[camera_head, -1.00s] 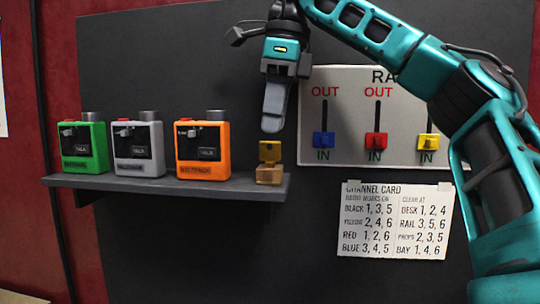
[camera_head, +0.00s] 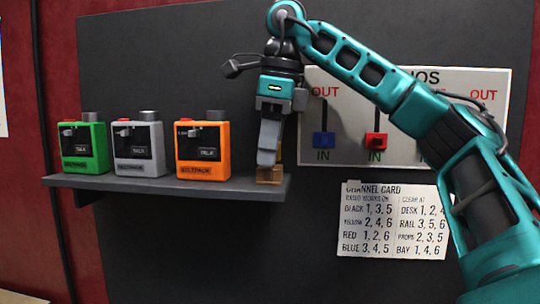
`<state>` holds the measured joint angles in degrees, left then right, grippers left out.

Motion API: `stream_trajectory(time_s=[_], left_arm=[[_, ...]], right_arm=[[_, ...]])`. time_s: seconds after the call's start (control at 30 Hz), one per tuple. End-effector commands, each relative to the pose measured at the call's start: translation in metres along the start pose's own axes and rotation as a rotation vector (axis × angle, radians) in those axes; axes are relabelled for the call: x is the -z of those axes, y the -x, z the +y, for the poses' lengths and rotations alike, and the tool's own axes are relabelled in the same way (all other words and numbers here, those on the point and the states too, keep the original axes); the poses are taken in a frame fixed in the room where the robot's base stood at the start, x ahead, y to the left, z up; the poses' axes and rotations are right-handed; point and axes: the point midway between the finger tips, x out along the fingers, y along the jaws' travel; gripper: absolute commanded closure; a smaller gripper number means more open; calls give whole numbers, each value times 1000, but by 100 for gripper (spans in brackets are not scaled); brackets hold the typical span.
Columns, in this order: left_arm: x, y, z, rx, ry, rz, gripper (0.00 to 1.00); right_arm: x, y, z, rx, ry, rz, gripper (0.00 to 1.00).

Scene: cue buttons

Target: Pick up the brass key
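The wooden block (camera_head: 270,177) that carries the brass key stands at the right end of the grey shelf. The key is mostly hidden behind the fingers of my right gripper (camera_head: 267,160); only a narrow brownish-gold strip (camera_head: 279,154) shows beside them. The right gripper points down, with its fingertips at the key's height just above the block. Its fingers overlap in this view, so I cannot see whether they are apart or closed on the key. My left gripper is not in view.
Green (camera_head: 85,147), grey (camera_head: 138,148) and orange (camera_head: 203,150) beltpacks stand on the shelf (camera_head: 150,187), left of the gripper. A white switch panel (camera_head: 345,90) with coloured sliders is on the wall to the right, partly behind my arm. A channel card (camera_head: 392,220) hangs below it.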

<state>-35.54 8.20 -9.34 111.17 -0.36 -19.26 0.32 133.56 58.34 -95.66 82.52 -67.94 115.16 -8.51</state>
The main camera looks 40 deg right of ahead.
Motion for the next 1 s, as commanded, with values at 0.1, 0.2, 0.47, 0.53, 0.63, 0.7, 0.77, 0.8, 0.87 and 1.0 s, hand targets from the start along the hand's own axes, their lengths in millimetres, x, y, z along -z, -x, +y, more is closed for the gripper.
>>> stream_trajectory(time_s=[0.1, 0.2, 0.47, 0.53, 0.63, 0.7, 0.77, 0.8, 0.87, 1.0], left_arm=[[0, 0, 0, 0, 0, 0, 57], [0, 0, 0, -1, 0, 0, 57], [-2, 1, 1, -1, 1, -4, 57], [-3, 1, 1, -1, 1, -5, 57], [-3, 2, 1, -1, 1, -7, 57], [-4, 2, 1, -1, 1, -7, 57], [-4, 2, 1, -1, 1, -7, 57], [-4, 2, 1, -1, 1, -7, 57], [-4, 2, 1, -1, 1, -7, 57], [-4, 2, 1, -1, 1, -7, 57]], right_arm=[[0, 0, 0, 0, 0, 0, 70], [0, 0, 0, 0, 0, 0, 80], [0, 0, 0, 0, 1, 0, 100], [0, 0, 0, 0, 0, 0, 100], [0, 0, 0, 0, 1, 0, 100], [0, 0, 0, 0, 1, 0, 100], [0, 0, 0, 0, 1, 0, 100], [0, 1, 0, 0, 1, 0, 100], [-1, 2, 0, 0, 1, 0, 100], [-2, 9, 0, 0, 2, -1, 100]])
